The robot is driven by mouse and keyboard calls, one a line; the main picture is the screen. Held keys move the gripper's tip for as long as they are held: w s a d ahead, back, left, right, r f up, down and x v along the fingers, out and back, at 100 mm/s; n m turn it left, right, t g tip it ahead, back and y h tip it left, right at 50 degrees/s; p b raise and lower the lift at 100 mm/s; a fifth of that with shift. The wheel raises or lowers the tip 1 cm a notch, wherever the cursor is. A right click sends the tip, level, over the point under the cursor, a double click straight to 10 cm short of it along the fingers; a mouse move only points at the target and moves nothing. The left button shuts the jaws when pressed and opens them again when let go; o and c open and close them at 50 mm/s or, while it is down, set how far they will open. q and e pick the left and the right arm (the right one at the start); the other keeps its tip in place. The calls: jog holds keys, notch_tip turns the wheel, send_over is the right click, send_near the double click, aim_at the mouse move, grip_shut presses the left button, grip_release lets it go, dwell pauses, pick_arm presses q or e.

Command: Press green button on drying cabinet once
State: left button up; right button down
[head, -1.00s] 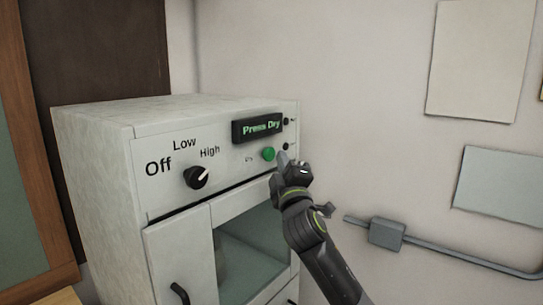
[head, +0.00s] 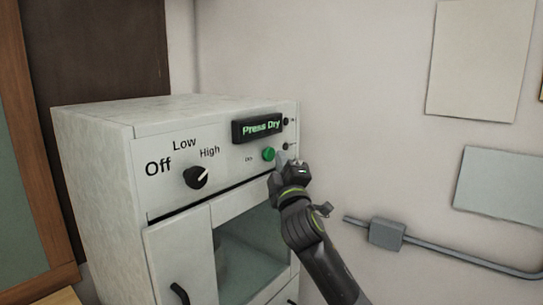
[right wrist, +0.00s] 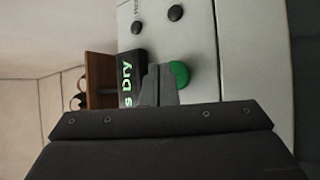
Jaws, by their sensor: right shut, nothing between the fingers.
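The drying cabinet (head: 95,150) is a pale box with a front control panel. Its green button (head: 268,154) sits below a dark display (head: 257,127) reading "Press Dry". My right gripper (head: 281,158) is shut and empty, its tips just right of the button in the head view. In the right wrist view the green button (right wrist: 180,74) is directly beside the shut fingertips (right wrist: 157,84), partly covered by them. I cannot tell whether they touch it. My left gripper is not in view.
A black knob (head: 196,177) points toward "High". Small black knobs (head: 286,121) sit at the panel's right edge. A glass door window (head: 245,262) lies below. A grey conduit box (head: 387,233) is on the wall at right.

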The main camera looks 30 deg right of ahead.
jog(key=shift+w+a, duration=0.15)
jog(key=shift+w, duration=0.05)
jog(key=shift+w+a, duration=0.15)
jog(key=shift+w, duration=0.3)
dwell(0.8)
jog(key=shift+s, duration=0.15)
jog(key=shift+s+d, duration=0.35)
jog(key=shift+s, duration=0.35)
jog(key=shift+p, duration=0.3)
jog(key=shift+s+d+p, duration=0.2)
jog(key=shift+s+d, duration=0.1)
jog(key=shift+s, duration=0.45)
jog(key=shift+s+d+p, duration=0.15)
jog(key=shift+s+d, duration=0.2)
jog(key=shift+s, duration=0.45)
jog(key=shift+s+d+p, duration=0.2)
jog(key=shift+s+d, duration=0.1)
jog(key=shift+s, duration=0.45)
